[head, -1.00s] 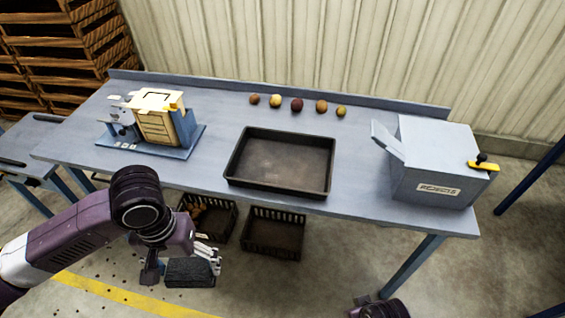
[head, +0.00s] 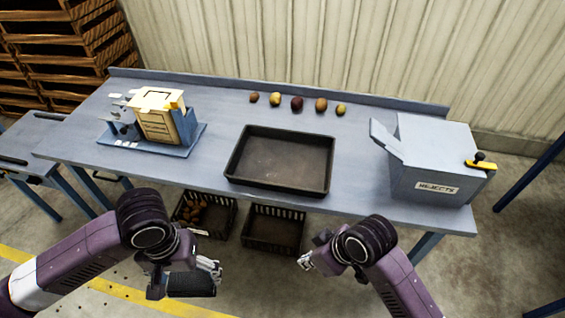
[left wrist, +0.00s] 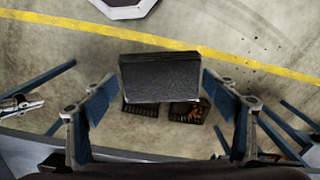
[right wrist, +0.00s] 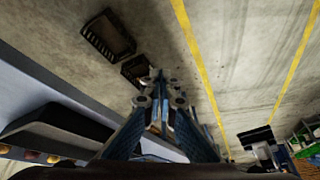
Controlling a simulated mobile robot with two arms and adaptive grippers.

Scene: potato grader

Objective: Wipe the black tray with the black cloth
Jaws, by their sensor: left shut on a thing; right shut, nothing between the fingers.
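The black tray (head: 280,187) lies on the blue-grey table and looks empty, its bottom brownish and smudged; its dark side also shows in the right wrist view (right wrist: 62,125). My left gripper (head: 186,274) is shut on the black cloth (head: 192,285), a thick dark block held in front of the table, left of and nearer than the tray. In the left wrist view the cloth (left wrist: 160,78) sits between the two fingers. My right gripper (head: 306,261) is shut and empty, in front of the table's front edge, below the tray in the picture; its fingertips meet in the right wrist view (right wrist: 160,95).
Several potatoes (head: 297,104) lie in a row behind the tray. A yellow-and-blue machine (head: 160,118) stands left, a grey rejects box (head: 430,165) right. Black crates (head: 272,232) are on the floor below the table, one holding potatoes. The tabletop around the tray is clear.

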